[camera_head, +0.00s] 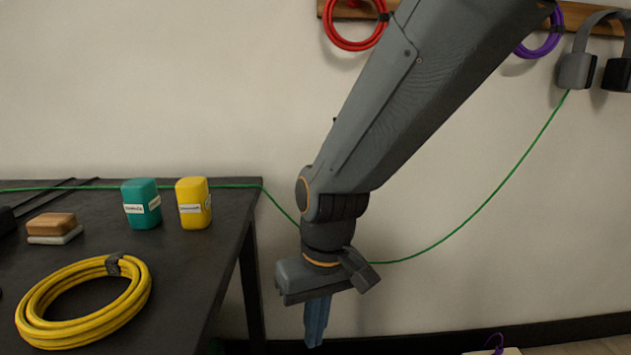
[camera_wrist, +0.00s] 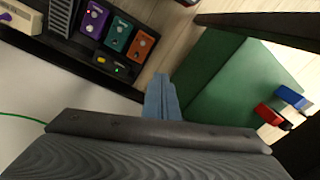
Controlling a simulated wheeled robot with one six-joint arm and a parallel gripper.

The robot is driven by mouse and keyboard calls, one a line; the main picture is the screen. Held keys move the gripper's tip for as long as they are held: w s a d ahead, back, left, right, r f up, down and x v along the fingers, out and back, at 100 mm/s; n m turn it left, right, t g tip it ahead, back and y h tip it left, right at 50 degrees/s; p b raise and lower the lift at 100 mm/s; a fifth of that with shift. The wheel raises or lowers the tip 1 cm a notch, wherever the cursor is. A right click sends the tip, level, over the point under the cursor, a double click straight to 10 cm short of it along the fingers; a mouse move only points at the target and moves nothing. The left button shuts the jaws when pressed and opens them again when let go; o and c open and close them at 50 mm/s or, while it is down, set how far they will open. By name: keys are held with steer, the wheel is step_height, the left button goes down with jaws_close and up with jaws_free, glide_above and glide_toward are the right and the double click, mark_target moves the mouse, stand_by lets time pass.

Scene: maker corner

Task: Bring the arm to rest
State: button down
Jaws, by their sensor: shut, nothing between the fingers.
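My gripper (camera_head: 316,322) hangs at the end of my arm in the middle of the head view, pointing down. Its blue fingers are together with nothing between them. It is in the open space to the right of the black table (camera_head: 190,278), apart from the table's edge. In the wrist view the blue fingertips (camera_wrist: 161,95) show beyond the dark gripper body, above the floor and near a green surface (camera_wrist: 240,85). The upper part of my arm runs out of the head view at the top right.
On the table are a coiled yellow cable (camera_head: 40,325), teal (camera_head: 142,205) and yellow (camera_head: 193,204) containers and a brown block (camera_head: 50,223). A green cord (camera_head: 480,208) runs from the table behind my arm to headphones (camera_head: 577,70). Red (camera_head: 340,42) and purple coils hang above. The wrist view shows pedals (camera_wrist: 117,35).

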steer(key=s+a+r+n, duration=0.1)
steer(key=s+r, duration=0.1)
steer(key=s, duration=1)
steer(key=d+r+m+p, duration=0.3)
steer(key=d+r+p, duration=0.7)
steer(key=r+p, duration=0.3)
steer(key=d+r+m+h+p, duration=0.1)
steer(key=d+r+m+p, duration=0.2)
steer(key=d+r+p, duration=0.7)
step_height(320, 180, up, 4)
steer(key=p, duration=0.9)
steer(key=shift+w+d+f, duration=0.2)
steer(key=shift+w+d, duration=0.05)
